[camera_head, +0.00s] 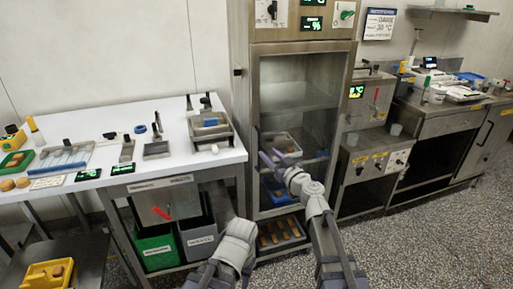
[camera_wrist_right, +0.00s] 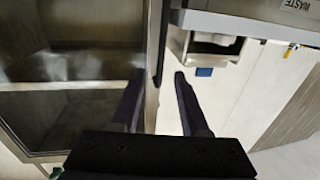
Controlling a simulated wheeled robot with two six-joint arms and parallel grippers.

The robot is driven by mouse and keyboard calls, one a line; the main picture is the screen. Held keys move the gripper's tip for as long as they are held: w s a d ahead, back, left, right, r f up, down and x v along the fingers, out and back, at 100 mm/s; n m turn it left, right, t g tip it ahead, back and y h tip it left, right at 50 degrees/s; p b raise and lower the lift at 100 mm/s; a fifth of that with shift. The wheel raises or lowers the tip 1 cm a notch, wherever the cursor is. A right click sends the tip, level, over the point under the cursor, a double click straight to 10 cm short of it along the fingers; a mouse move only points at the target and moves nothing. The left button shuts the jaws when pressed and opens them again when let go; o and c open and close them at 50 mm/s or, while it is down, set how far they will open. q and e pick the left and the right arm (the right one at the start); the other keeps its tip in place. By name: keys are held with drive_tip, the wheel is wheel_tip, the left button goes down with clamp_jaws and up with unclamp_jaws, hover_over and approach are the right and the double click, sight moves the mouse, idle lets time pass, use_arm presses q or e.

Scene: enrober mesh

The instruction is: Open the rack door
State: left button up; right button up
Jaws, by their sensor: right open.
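The rack (camera_head: 302,47) is a tall steel cabinet in the middle of the head view. Its glazed door (camera_head: 300,98) looks closed, with trays showing behind the pane. A dark upright handle (camera_head: 257,137) is at the door's left edge; it also shows as a dark bar in the right wrist view (camera_wrist_right: 163,45). My right gripper (camera_head: 268,157) is open at the door's left side. In the right wrist view its fingers (camera_wrist_right: 160,76) are spread either side of the line of the handle. I cannot tell whether they touch it. My left arm shows low; its gripper does not.
A white-topped table (camera_head: 120,112) with tools and trays stands left of the rack. Green and grey bins (camera_head: 157,249) are below it. A steel machine (camera_head: 372,160) stands close on the rack's right. Speckled floor (camera_head: 420,235) is clear at the right front.

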drive_tip(key=x, duration=0.7)
drive_tip(key=shift+w+a, duration=0.25)
drive_tip(key=shift+w, duration=0.05)
clamp_jaws()
idle(1.2)
